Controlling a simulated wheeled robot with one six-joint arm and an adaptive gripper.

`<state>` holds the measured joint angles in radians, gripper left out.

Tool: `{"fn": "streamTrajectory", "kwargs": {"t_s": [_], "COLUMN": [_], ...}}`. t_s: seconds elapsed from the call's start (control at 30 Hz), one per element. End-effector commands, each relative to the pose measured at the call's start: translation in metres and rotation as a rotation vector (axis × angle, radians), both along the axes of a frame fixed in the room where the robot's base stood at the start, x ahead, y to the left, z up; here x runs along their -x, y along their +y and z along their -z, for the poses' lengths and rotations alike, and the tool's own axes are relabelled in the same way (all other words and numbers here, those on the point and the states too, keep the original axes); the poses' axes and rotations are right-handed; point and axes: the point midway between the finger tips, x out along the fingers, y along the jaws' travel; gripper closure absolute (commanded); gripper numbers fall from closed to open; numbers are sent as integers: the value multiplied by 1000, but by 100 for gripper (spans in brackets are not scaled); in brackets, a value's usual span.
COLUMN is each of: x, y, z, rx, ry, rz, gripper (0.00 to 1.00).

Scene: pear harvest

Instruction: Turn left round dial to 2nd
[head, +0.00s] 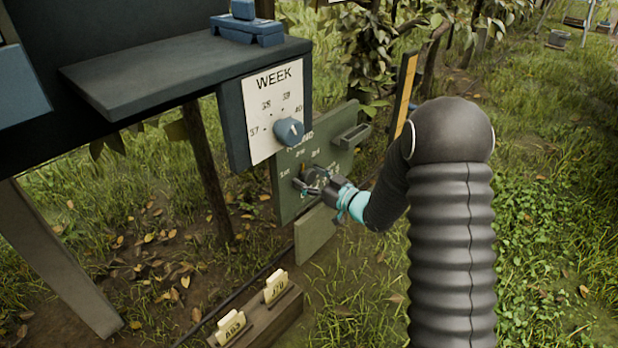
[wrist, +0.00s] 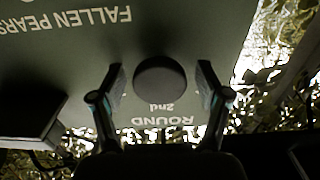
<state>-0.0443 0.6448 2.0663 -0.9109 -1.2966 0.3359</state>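The round dial (wrist: 160,77) is a dark round knob on a green panel (wrist: 60,55). In the wrist view the panel is upside down, with "ROUND" and "2nd" beside the knob. My gripper (wrist: 162,88) is open, with one finger on each side of the knob and a visible gap to each. In the head view my gripper (head: 312,184) is at the green panel (head: 286,205), below the "ROUND" lettering, and hides most of the dial there. I cannot tell which mark the dial points at.
A white "WEEK" board (head: 273,100) with a blue knob (head: 288,131) stands just above left of the panel. A grey shelf (head: 180,75) juts out left. A wooden block with yellow tags (head: 276,286) lies below. Grass is open to the right.

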Motion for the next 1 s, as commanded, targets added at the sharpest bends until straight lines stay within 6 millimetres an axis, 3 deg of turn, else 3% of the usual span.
{"fn": "streamTrajectory", "kwargs": {"t_s": [0.33,0.8,1.0], "x": [6,59,71], "y": [-10,-77,-92], "z": [0,0,0], "rx": [1,0,0], "ry": [1,1,0], "rz": [3,4,0], "gripper": [25,25,25]}}
